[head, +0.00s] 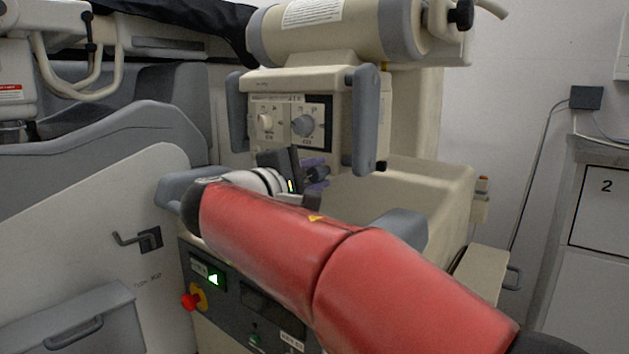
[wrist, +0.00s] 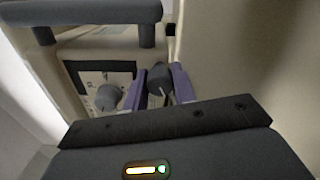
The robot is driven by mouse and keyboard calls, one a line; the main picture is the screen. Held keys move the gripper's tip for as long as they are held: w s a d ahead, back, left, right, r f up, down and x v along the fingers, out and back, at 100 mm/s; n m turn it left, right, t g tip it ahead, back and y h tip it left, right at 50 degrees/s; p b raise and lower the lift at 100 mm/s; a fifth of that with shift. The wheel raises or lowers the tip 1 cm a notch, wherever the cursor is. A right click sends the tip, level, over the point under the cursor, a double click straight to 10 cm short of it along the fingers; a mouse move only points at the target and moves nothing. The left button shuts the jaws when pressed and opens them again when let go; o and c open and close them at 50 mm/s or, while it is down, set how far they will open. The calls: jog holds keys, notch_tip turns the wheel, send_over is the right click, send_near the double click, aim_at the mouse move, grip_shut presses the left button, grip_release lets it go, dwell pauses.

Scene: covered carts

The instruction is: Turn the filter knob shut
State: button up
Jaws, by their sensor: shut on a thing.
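My gripper (head: 316,173) is at the front of the cream machine head, below and right of its control panel. Its two purple fingers are closed on a dark knob (head: 319,172), one on each side. In the wrist view the dark knob (wrist: 158,79) shows between the purple fingers, with a pale line on its face. A cream knob (head: 265,121) and a grey knob (head: 303,125) sit on the panel above, apart from my gripper. A grey knob also shows left of the fingers in the wrist view (wrist: 108,96). The labels are too small to read, so I cannot tell which knob is named filter.
Grey handles (head: 364,120) stand on both sides of the machine head. A cream cylinder (head: 330,33) lies above it. Below is a dark panel with a green light and a red button (head: 190,301). A cabinet (head: 600,220) stands at the right.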

dwell(0.4)
jog(key=o, duration=1)
jog(key=v, duration=0.7)
jog(key=shift+s+a+p, duration=0.25)
jog(key=shift+s+p, duration=0.05)
jog(key=shift+s, duration=0.05)
